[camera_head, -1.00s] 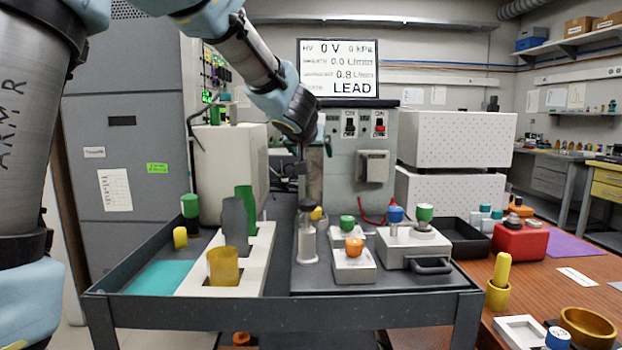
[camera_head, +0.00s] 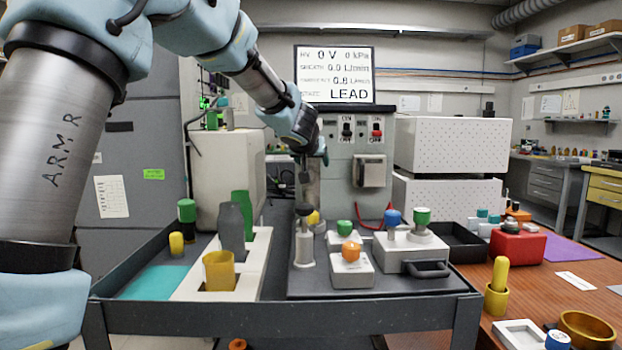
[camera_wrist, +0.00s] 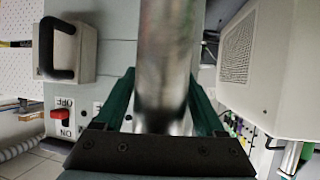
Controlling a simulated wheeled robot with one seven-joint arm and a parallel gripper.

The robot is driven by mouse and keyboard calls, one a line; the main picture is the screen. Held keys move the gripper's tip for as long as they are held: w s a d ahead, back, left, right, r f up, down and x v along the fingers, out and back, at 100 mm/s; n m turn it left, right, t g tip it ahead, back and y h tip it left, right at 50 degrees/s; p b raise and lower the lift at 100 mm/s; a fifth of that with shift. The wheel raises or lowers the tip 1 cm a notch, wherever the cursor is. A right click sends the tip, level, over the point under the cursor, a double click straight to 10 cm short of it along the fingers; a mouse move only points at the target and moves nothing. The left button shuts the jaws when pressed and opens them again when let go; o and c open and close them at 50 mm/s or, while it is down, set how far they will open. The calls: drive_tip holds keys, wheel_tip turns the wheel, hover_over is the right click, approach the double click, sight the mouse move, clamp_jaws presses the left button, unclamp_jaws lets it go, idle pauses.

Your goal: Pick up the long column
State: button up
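The long column (camera_head: 314,186) is a tall, shiny metal cylinder standing upright near the grey control cabinet, at the back of the cart. My gripper (camera_head: 304,172) hangs from above at the column's upper part and hides some of it in the head view. In the wrist view the column (camera_wrist: 165,65) runs between the two green fingers of my gripper (camera_wrist: 163,72), one on each side. The fingers look spread, with narrow gaps near their bases. Contact at the fingertips is hard to judge. The column's foot is hidden.
A pale post (camera_head: 304,250) stands just in front. White valve boxes (camera_head: 352,272) with coloured knobs are on the cart (camera_head: 390,285). A white cabinet (camera_head: 228,165) is close on the left, the switch panel (camera_head: 360,130) behind. A rack with green, grey and yellow pieces is front left.

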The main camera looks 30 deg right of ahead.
clamp_jaws()
idle(0.3)
drive_tip(key=shift+r, duration=0.2)
